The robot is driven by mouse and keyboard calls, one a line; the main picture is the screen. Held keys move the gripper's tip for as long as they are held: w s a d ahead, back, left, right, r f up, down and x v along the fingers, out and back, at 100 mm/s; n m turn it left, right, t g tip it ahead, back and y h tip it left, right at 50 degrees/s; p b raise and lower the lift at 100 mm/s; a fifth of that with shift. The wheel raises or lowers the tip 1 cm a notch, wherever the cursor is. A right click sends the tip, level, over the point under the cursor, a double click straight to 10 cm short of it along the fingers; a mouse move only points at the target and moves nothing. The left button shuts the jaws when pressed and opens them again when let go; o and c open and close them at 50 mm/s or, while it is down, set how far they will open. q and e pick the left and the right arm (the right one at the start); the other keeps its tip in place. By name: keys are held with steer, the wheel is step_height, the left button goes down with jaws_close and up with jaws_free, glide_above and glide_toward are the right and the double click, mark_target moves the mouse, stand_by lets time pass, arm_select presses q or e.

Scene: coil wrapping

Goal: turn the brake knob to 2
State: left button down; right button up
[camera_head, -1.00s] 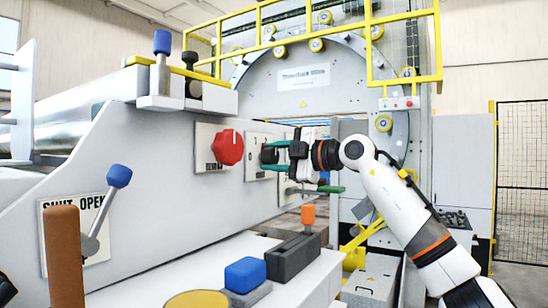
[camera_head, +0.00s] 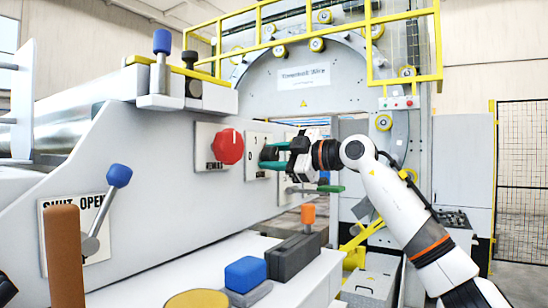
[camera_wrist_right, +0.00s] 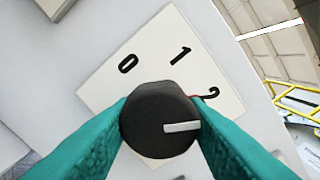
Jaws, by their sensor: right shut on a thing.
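The brake knob (camera_wrist_right: 158,120) is black and round with a white pointer line. It sits in front of a white plate (camera_wrist_right: 150,75) marked 0, 1 and 2. In the wrist view the pointer aims right, just below the partly hidden 2. In the head view the knob (camera_head: 268,153) shows small at its plate (camera_head: 252,170). My right gripper (camera_head: 272,155) has its teal fingers shut on the knob, one on either side of it in the wrist view (camera_wrist_right: 160,135).
A red knob (camera_head: 227,146) is on the panel just left of the brake knob. A green-handled lever (camera_head: 328,188) is just below my gripper. A blue-ended lever (camera_head: 118,176) is at the left. Blue (camera_head: 245,274) and orange (camera_head: 308,214) controls stand on the white ledge below.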

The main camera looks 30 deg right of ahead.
steer(key=o, duration=1)
steer(key=shift+c, duration=0.2)
steer(key=shift+s+d+f, duration=0.1)
steer(key=shift+s+d, duration=0.1)
steer(key=shift+s, duration=0.05)
steer(key=b+v, duration=0.3)
steer(key=v, duration=0.8)
steer(key=shift+s, duration=0.2)
steer(key=shift+d, duration=0.1)
